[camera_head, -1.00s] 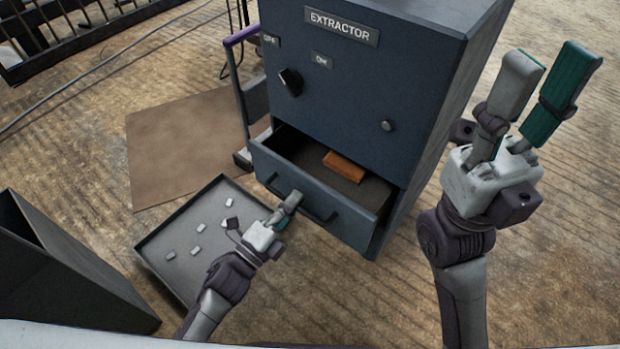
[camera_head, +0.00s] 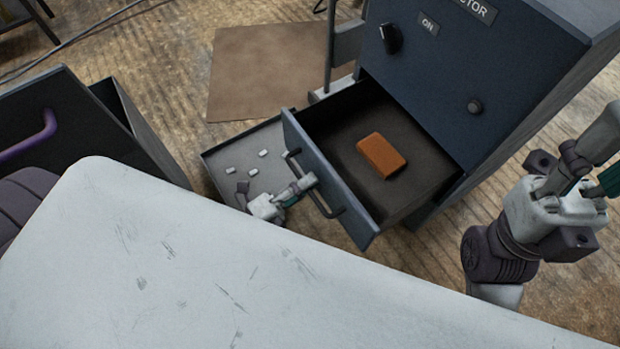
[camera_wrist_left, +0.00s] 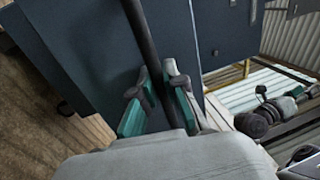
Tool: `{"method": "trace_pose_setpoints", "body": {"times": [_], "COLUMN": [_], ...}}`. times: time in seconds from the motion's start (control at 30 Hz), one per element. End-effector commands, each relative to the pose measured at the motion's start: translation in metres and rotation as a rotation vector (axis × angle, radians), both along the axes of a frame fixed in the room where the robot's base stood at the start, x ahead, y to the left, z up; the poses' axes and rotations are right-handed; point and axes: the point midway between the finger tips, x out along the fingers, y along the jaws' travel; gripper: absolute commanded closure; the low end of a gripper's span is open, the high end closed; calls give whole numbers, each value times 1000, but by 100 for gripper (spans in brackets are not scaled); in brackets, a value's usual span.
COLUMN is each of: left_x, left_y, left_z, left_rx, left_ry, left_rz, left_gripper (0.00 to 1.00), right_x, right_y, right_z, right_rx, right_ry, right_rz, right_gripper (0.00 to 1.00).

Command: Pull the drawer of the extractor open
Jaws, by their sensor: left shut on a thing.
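The dark blue extractor (camera_head: 440,75) stands at the upper right of the head view. Its drawer (camera_head: 330,190) is pulled well out, and an orange-brown block (camera_head: 382,155) lies inside. My left gripper (camera_head: 306,183) is shut on the drawer's dark bar handle (camera_head: 328,207). In the left wrist view the handle (camera_wrist_left: 143,35) runs between the two green-padded fingers (camera_wrist_left: 155,95). My right gripper (camera_head: 598,160) is at the right edge, away from the drawer. Its fingers are apart, with nothing seen between them, and their tips are cut off.
A shallow grey tray (camera_head: 225,158) with several small pale pieces lies on the floor beside the drawer. A dark bin (camera_head: 135,125) with a purple handle (camera_head: 32,137) is at the left. A brown mat (camera_head: 265,70) lies behind on the wooden floor.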

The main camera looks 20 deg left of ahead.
Motion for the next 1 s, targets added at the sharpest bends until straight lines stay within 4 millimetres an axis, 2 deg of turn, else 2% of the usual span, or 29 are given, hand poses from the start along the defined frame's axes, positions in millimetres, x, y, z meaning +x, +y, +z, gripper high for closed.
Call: {"method": "trace_pose_setpoints", "body": {"times": [0.17,0.2,0.33,0.63,0.73,1.0], "left_x": [0,0,0,0,-6,-48], "left_y": [0,1,0,1,5,35], "left_z": [-1,-1,0,-1,-3,-13], "left_rx": [2,2,1,0,1,3], "left_ry": [1,1,2,1,4,6], "left_rz": [1,1,1,1,1,1], "left_gripper": [100,84,63,63,63,63], "right_x": [0,0,0,1,1,0], "right_y": [0,0,0,0,0,0], "right_z": [0,0,0,0,0,0], "right_rx": [0,0,0,0,0,0], "right_ry": [0,0,0,0,0,0], "right_rz": [0,0,0,-1,-1,0], "right_gripper": [61,61,61,61,61,61]}}
